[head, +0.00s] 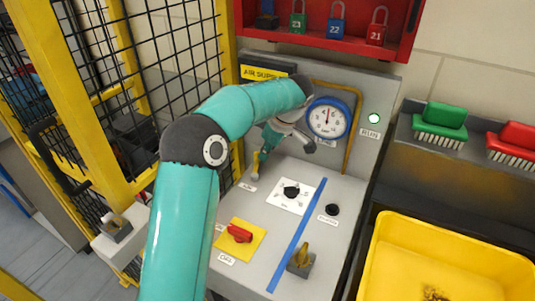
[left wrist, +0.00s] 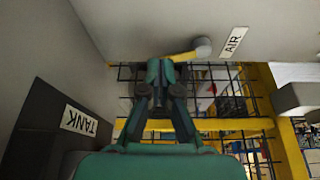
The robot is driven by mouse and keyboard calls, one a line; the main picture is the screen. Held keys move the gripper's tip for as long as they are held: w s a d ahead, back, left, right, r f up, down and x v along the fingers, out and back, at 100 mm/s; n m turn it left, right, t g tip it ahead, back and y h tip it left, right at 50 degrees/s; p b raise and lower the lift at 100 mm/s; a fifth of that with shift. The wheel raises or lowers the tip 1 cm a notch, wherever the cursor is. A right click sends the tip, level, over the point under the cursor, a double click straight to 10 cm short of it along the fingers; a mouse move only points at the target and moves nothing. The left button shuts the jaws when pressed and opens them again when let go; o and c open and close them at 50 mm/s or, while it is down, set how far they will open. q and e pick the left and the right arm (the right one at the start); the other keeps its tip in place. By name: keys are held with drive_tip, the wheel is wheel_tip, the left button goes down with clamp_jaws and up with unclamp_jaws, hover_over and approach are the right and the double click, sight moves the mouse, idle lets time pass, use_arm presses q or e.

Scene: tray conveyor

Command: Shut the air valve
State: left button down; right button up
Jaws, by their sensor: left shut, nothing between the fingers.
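The air valve's yellow handle (left wrist: 184,57) shows in the left wrist view, running out from a round grey hub beside a white AIR label (left wrist: 232,41). In the head view the yellow valve part (head: 255,172) stands at the back left of the grey panel, partly hidden behind my gripper. My left gripper (head: 263,158) points down at it, shut and empty. In the left wrist view its closed fingertips (left wrist: 160,70) are at the handle's free end; I cannot tell whether they touch it. My right gripper is not in view.
The panel holds a blue-rimmed gauge (head: 328,118), a black knob (head: 291,191), a red switch on a yellow plate (head: 239,234) and a brass lever (head: 302,257). A yellow-framed mesh fence (head: 229,60) stands close on the left. A yellow bin (head: 390,222) is at right.

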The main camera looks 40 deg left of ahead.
sight(255, 155)
use_arm(q)
drive_tip(key=n, duration=0.1)
drive_tip(key=a+n+g, duration=0.1)
drive_tip(key=n, duration=0.1)
drive_tip(key=shift+s+a, duration=0.25)
drive_tip(key=shift+a, duration=0.05)
drive_tip(key=shift+s+a, duration=0.45)
drive_tip(key=shift+a, duration=0.2)
drive_tip(key=n, duration=0.2)
drive_tip(key=shift+s+a+n+g+h, duration=0.3)
drive_tip(key=shift+s+a+g+h, duration=0.1)
drive_tip(key=shift+d, duration=0.1)
drive_tip(key=shift+s+d+b, duration=0.25)
drive_tip(key=shift+d+b, duration=0.25)
drive_tip(key=shift+d, duration=0.2)
